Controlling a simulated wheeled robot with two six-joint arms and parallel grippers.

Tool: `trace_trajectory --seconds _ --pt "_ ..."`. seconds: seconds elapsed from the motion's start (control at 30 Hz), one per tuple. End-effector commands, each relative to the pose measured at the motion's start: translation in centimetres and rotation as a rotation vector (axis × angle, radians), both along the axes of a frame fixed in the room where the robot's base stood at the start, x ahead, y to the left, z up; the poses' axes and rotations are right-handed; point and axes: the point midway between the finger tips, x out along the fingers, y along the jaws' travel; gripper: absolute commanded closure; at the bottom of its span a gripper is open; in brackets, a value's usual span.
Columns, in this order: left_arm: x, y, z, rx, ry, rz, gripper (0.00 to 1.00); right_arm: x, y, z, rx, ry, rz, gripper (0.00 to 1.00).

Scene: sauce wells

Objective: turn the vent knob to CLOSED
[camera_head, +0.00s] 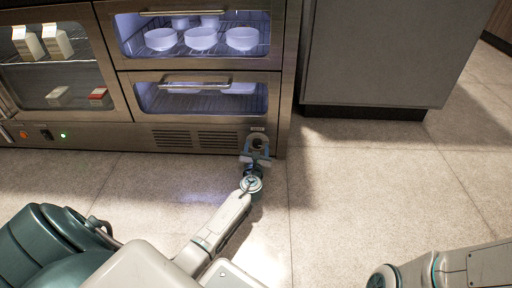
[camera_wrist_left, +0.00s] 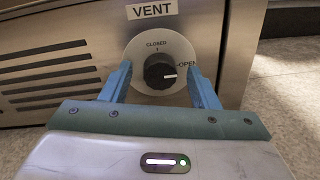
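The vent knob (camera_wrist_left: 160,71) is black and round with a white pointer line. It sits on a pale round dial plate (camera_wrist_left: 142,50) under a VENT label (camera_wrist_left: 152,9). CLOSED is printed at the top of the plate and OPEN at the right. The pointer line points right, toward OPEN. In the head view the dial plate (camera_head: 257,138) shows low on the cabinet's right end, and the knob is mostly hidden by my gripper. My left gripper (camera_wrist_left: 160,82) is open, its blue fingers on either side of the knob with gaps between. My right gripper is out of view.
The steel cabinet (camera_head: 130,137) has vent slots (camera_head: 195,140) left of the dial. A grey cabinet (camera_head: 385,50) stands to the right. The floor (camera_head: 345,190) in front is clear.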

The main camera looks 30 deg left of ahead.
Motion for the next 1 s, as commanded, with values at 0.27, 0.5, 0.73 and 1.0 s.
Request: trace_trajectory --seconds 0.27,0.5,0.73,1.0 --pt "0.0 0.01 0.0 0.0 0.0 0.0 0.9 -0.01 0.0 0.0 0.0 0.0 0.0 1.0" --pt "0.0 0.02 -0.01 -0.015 -0.009 0.0 0.9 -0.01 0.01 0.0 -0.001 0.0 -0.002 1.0" --pt "0.0 0.03 -0.04 -0.096 -0.059 0.0 0.9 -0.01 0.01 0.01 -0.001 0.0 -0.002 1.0" --pt "-0.02 0.07 -0.1 -0.286 -0.175 0.0 0.9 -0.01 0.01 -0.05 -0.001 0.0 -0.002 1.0"
